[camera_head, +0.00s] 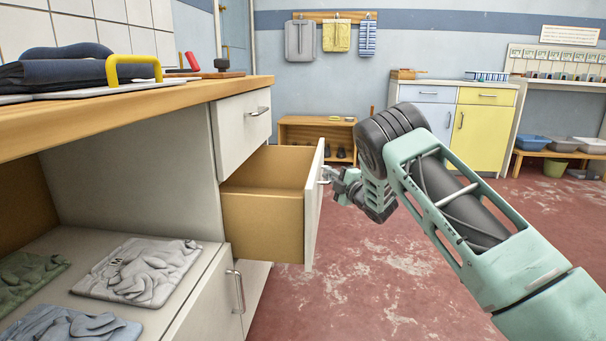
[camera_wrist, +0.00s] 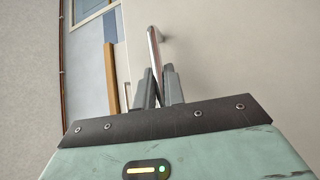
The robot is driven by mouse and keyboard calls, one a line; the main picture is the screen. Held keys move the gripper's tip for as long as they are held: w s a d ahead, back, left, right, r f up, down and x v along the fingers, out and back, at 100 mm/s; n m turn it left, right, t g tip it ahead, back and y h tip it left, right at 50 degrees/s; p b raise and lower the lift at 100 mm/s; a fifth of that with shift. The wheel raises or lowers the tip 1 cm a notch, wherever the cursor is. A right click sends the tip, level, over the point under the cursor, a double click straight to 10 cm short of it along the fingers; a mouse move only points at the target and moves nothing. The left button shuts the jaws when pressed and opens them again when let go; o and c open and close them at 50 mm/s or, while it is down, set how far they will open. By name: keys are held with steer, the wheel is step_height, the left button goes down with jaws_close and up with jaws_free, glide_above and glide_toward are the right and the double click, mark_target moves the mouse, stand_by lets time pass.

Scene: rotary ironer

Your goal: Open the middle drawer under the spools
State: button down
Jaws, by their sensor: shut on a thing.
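The middle drawer (camera_head: 263,208) is pulled well out of the counter, and its tan inside looks empty. Its pale front (camera_head: 313,205) faces right. My gripper (camera_head: 334,179) is at the drawer's metal handle, at the front's outer side. In the wrist view, my gripper's two grey fingers (camera_wrist: 159,88) are shut on the shiny bar handle (camera_wrist: 153,48), which runs up between them. The pale drawer front (camera_wrist: 215,60) fills the right of that view. In the head view the fingertips are small and partly hidden by my wrist.
A closed drawer (camera_head: 241,130) sits above the open one, and a lower front with an upright handle (camera_head: 238,291) is below. Folded cloths (camera_head: 139,270) lie on the shelf at left. The red floor (camera_head: 360,290) right of the drawer is clear around my arm.

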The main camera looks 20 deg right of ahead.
steer(key=s+d, duration=0.4)
steer(key=d, duration=0.3)
steer(key=s+d, duration=0.4)
steer(key=d, duration=0.3)
steer(key=shift+s+d+p, duration=0.2)
steer(key=shift+s+p, duration=0.05)
steer(key=shift+p, duration=0.05)
steer(key=shift+f, duration=0.1)
steer(key=c, duration=1.8)
jaws_free()
steer(key=shift+o, duration=0.2)
steer(key=p+v, duration=0.4)
steer(key=v, duration=1.3)
steer(key=shift+s+d, duration=0.15)
